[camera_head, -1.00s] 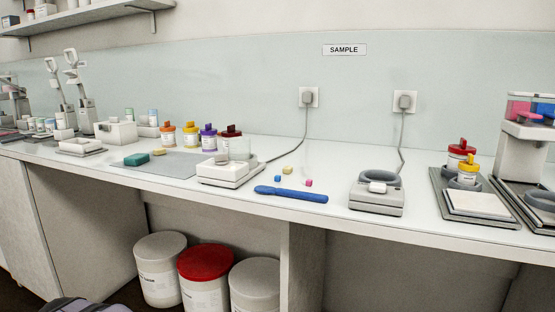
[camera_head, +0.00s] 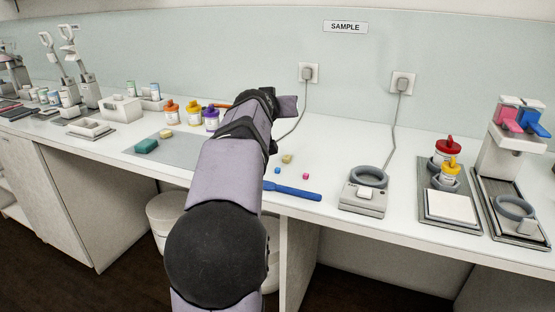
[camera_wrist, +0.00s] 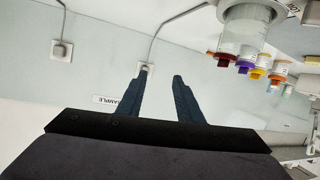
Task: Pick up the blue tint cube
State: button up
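The blue tint cube (camera_head: 277,170) is a tiny blue block on the white counter, just right of my arm in the head view. A pink cube (camera_head: 306,176) lies to its right and a yellowish block (camera_head: 287,159) behind it. A long blue tool (camera_head: 292,191) lies in front of them. My gripper (camera_wrist: 159,77) shows in the wrist view with its two dark fingers apart and nothing between them. It faces the back wall, and no cube shows in that view. In the head view my arm hides the gripper's fingers.
A grey ring-topped device (camera_head: 363,197) stands right of the cubes. Beyond it are a tray (camera_head: 432,212) with red-lidded and yellow-lidded jars. Left of my arm are a green block (camera_head: 146,146) and several lidded jars. The wrist view shows a clear container (camera_wrist: 243,35) upside down.

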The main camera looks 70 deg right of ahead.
jog(key=s+d+r+m+g+p, duration=0.1)
jog(key=s+d+r+m+p, duration=0.25)
jog(key=s, duration=0.35)
jog(key=g+y+p, duration=0.2)
jog(key=y+p, duration=0.7)
jog(key=p, duration=1.7)
send_near(277, 173)
jog(key=shift+y, duration=0.3)
jog(key=shift+d+p+x, duration=0.1)
jog(key=shift+p+x, duration=0.7)
jog(key=shift+x, duration=0.7)
jog(key=shift+d+p+x, duration=0.15)
jog(key=shift+p+x, duration=0.6)
jog(key=shift+x, duration=0.75)
jog(key=shift+r, duration=0.1)
grip_shut()
